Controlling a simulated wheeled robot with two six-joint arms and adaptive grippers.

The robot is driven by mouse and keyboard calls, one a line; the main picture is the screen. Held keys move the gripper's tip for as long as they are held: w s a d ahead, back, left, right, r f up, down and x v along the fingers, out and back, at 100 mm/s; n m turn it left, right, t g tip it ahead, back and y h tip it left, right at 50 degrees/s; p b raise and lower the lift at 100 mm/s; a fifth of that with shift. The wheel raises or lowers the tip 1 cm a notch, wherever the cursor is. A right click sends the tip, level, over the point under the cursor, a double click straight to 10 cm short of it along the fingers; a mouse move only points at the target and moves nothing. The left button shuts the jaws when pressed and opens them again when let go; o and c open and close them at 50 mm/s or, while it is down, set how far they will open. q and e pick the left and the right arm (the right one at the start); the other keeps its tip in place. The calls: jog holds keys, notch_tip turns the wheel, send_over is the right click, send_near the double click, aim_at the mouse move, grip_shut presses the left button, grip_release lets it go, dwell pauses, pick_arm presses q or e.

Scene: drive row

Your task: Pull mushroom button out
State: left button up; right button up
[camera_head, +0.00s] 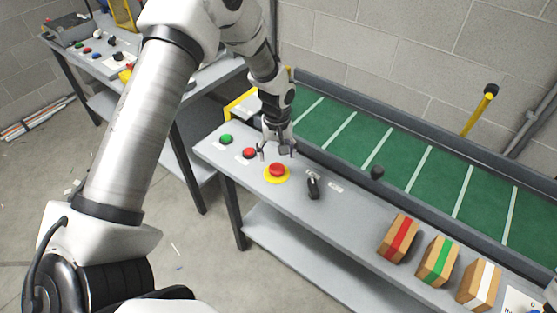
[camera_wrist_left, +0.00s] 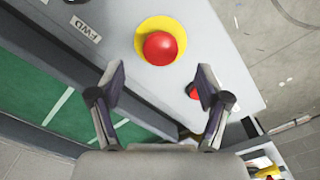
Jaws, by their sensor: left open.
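The red mushroom button (camera_head: 277,169) sits on a yellow round base on the grey table, near its left end. In the left wrist view the red mushroom button (camera_wrist_left: 160,48) lies beyond the fingertips, roughly in line with the gap between them. My left gripper (camera_head: 277,152) is open and empty, just behind the button in the head view. Its two fingers also show in the left wrist view (camera_wrist_left: 162,85), apart from each other and not around the button. My right gripper is not in view.
A smaller red button (camera_head: 249,153) and a green button (camera_head: 226,139) stand left of the mushroom button. A black selector switch (camera_head: 313,187) stands right of it. A green conveyor belt (camera_head: 385,150) runs behind. Striped boxes (camera_head: 398,239) stand at the right.

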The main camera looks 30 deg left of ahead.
aim_at(277, 167)
pick_arm(q)
jog(key=f, duration=0.3)
jog(key=w+f, duration=0.1)
jog(key=f, duration=0.1)
jog(key=shift+a+f+p, duration=0.3)
jog(key=shift+a+f, duration=0.05)
jog(key=shift+a, duration=0.05)
jog(key=shift+a+f, duration=0.1)
jog(key=shift+f, duration=0.1)
jog(key=shift+s+d+r, duration=0.2)
jog(key=shift+s+d, duration=0.05)
jog(key=shift+s, duration=0.05)
jog(key=shift+c, duration=1.3)
grip_shut()
jog(key=shift+w+r+p, duration=0.1)
jog(key=shift+r+p, duration=0.75)
jog(key=shift+f, duration=0.15)
jog(key=shift+o, duration=1.3)
grip_release()
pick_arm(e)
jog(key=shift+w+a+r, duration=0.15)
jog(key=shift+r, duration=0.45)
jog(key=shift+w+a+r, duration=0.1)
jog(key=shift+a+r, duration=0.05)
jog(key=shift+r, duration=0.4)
